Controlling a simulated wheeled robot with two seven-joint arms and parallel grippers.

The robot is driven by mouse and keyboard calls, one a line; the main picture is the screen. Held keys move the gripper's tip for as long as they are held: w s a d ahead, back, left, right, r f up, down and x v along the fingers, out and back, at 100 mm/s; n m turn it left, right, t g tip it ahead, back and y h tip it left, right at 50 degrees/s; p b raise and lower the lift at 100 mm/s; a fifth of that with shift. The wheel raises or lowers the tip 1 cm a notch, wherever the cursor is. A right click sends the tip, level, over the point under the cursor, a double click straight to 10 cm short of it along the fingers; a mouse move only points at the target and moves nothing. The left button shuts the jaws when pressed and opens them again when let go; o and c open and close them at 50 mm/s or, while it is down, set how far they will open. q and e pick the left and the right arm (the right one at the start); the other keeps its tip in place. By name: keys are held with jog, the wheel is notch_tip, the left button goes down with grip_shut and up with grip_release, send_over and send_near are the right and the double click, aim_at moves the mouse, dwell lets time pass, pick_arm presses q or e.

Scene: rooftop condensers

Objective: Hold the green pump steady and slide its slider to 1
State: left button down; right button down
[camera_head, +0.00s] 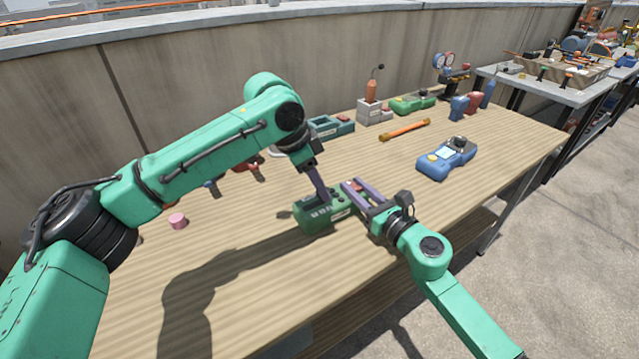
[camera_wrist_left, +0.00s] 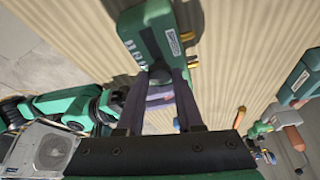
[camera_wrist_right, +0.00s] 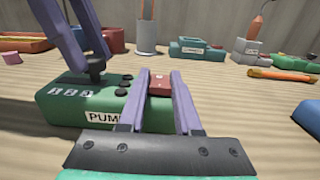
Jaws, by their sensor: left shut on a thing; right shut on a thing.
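The green pump (camera_head: 312,222) sits on the wooden table; the right wrist view shows its white PUMP label (camera_wrist_right: 103,117) and a row of white marks (camera_wrist_right: 72,92). My left gripper (camera_head: 325,198) comes down from above, shut on the dark slider knob (camera_wrist_right: 97,75) on the pump's top. The knob stands near the right end of the marks; its exact setting is unclear. My right gripper (camera_head: 348,188) reaches in from the right, shut on a red block (camera_wrist_right: 159,83) at the pump's right end. The pump also shows in the left wrist view (camera_wrist_left: 150,32). The fingers hide part of its top.
A blue meter (camera_head: 447,160) lies to the right, an orange bar (camera_head: 405,130) behind. Green and grey holders (camera_head: 374,112) line the back by the wall. A pink cylinder (camera_head: 178,220) lies at left. The table front is clear.

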pick_arm(q)
jog(key=shift+a, duration=0.15)
dwell(0.8)
jog(key=s+a, duration=0.2)
jog(key=a, duration=0.1)
jog(key=shift+r, duration=0.1)
jog(key=c, duration=0.5)
grip_release()
jog(key=shift+s, duration=0.1)
jog(key=shift+c, duration=0.2)
jog(key=shift+d, duration=0.1)
jog(key=v, duration=1.2)
